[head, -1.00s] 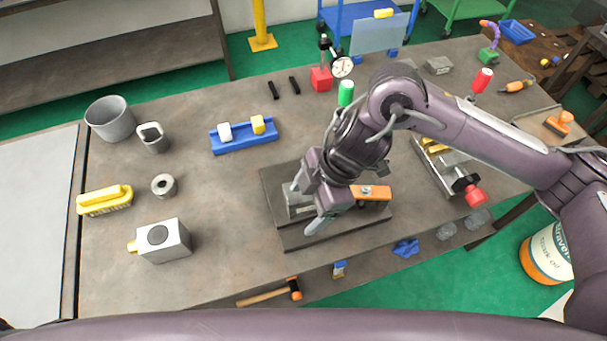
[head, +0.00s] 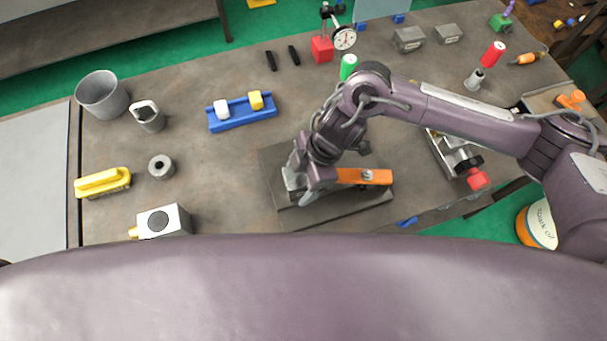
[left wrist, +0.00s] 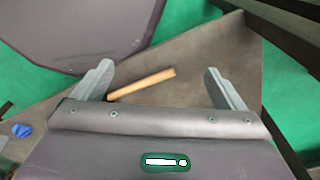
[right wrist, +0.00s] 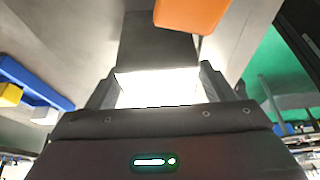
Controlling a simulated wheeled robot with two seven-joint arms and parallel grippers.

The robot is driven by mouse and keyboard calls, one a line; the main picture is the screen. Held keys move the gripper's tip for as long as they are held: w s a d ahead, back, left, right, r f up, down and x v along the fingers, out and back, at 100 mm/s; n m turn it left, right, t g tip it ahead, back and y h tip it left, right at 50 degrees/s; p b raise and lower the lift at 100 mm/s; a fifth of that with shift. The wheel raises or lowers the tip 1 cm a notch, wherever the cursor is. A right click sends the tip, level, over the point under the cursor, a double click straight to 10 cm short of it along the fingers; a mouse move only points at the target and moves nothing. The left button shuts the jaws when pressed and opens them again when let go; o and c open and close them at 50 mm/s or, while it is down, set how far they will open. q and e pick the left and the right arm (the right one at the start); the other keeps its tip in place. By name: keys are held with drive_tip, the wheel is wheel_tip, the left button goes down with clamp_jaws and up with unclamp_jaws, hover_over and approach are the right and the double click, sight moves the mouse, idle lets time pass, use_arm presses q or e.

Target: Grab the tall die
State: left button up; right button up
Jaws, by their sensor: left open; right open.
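A grey metal block, which may be the tall die, stands on a dark base plate (head: 330,205) at the middle of the bench. In the right wrist view the pale, bright face of this block (right wrist: 158,88) lies between my right fingers. My right gripper (head: 305,186) is open, pointing down around the block, one finger on each side; I cannot tell whether they touch it. The arm hides much of the block in the head view. An orange bar (head: 365,177) lies beside it on the plate. My left gripper (left wrist: 160,85) is open and empty above a hammer handle (left wrist: 140,85).
A blue rack (head: 242,113) with white and yellow blocks sits behind left. A grey cup (head: 102,95), a metal ring (head: 161,166), a yellow brush (head: 103,182) and a metal box (head: 168,220) stand left. A vise with a red knob (head: 478,179) is right.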

drive_tip(key=c, duration=1.1)
clamp_jaws()
use_arm(q)
drive_tip(key=shift+w, duration=0.3)
use_arm(e)
drive_tip(key=shift+a+r, duration=0.1)
